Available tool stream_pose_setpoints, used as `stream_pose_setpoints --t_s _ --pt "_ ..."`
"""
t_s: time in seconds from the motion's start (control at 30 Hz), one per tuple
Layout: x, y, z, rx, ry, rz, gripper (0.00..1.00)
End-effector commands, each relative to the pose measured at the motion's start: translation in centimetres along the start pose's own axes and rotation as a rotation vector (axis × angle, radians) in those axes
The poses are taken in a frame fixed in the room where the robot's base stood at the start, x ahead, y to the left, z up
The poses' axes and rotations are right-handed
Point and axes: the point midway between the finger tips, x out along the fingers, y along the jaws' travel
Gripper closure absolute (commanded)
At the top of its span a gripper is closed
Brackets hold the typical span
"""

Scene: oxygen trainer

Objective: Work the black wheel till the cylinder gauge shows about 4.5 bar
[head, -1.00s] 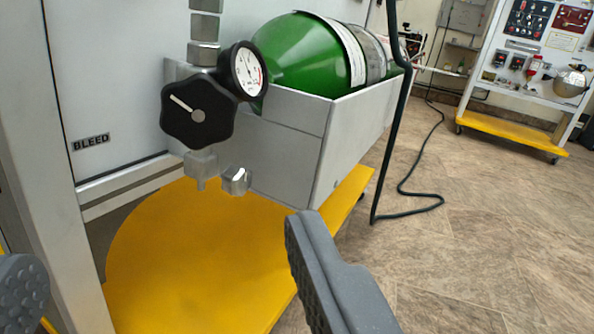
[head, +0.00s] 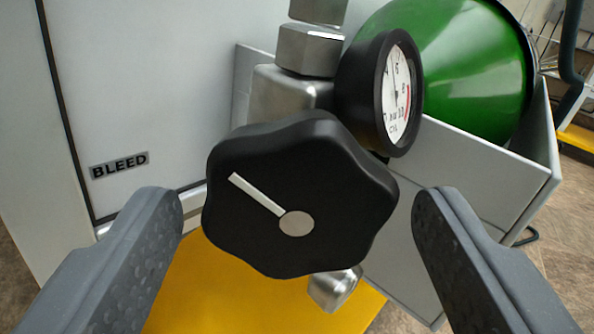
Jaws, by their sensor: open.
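The black wheel (head: 340,190) is a lobed knob with a grey hub and a white line pointing to the upper left. The cylinder gauge (head: 397,95) is a black-rimmed round dial just behind and right of the wheel. I see it at a steep angle; its thin needle appears to point up, but I cannot read an exact value. My gripper (head: 298,225) is open, with one finger left and one right of the wheel. Neither finger visibly touches it.
A green cylinder (head: 450,60) lies in a grey metal box (head: 475,165) behind the gauge. Metal fittings (head: 310,50) rise above the wheel. A BLEED label (head: 119,165) is on the panel at left. A yellow base plate (head: 220,290) is below.

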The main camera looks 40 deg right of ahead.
Motion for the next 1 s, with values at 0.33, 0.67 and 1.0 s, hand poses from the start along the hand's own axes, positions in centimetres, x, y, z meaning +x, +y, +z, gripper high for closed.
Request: stream_pose_setpoints --t_s 0.33,0.67,1.0 --pt "0.5 0.0 -0.06 0.001 0.0 0.0 0.33" --pt "0.47 -0.01 -0.07 0.002 0.0 0.0 0.77" --pt "0.41 -0.09 -0.32 0.095 0.001 -0.001 0.77"
